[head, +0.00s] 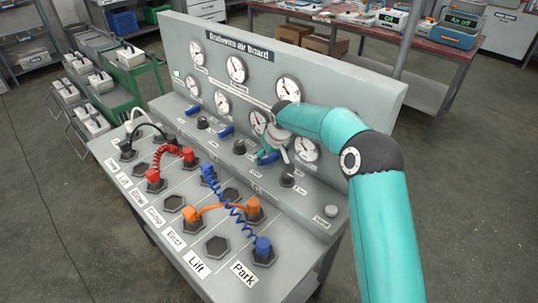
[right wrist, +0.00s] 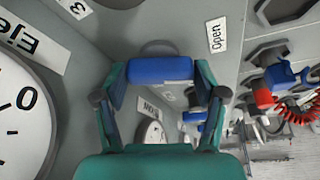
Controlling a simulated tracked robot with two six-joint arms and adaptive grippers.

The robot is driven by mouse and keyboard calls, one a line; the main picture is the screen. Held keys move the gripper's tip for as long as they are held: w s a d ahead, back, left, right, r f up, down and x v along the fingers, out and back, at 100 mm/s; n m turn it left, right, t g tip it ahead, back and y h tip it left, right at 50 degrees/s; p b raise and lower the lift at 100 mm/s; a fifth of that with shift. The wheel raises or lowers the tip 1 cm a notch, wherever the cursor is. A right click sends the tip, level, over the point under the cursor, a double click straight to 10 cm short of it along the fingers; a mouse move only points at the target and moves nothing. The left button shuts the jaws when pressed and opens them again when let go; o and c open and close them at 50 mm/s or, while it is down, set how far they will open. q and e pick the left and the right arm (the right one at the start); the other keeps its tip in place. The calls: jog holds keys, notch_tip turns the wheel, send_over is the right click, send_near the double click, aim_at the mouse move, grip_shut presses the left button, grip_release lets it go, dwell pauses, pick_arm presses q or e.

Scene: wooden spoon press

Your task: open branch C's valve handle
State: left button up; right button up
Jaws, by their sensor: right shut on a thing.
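My right gripper (head: 274,150) reaches the board (head: 330,85) from the right, at the rightmost blue valve handle (head: 268,158). In the right wrist view the gripper (right wrist: 157,88) is shut on this handle (right wrist: 160,70), one finger at each end of the blue bar. The bar lies across the picture. An "Open" label (right wrist: 216,36) is to its right. Two other blue handles, the left one (head: 193,110) and the middle one (head: 226,131), sit farther left along the board. My left gripper is not in view.
Round gauges (head: 236,68) line the board above the handles. Black knobs (head: 239,147) stand on the ledge. A green cart (head: 130,75) stands at the left.

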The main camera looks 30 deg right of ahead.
jog(key=shift+d+r+n+y+p, duration=0.1)
jog(key=shift+n+y+p, duration=0.45)
jog(key=shift+n, duration=0.85)
jog(key=shift+w, duration=0.1)
jog(key=o, duration=1.1)
jog(key=shift+o, duration=0.2)
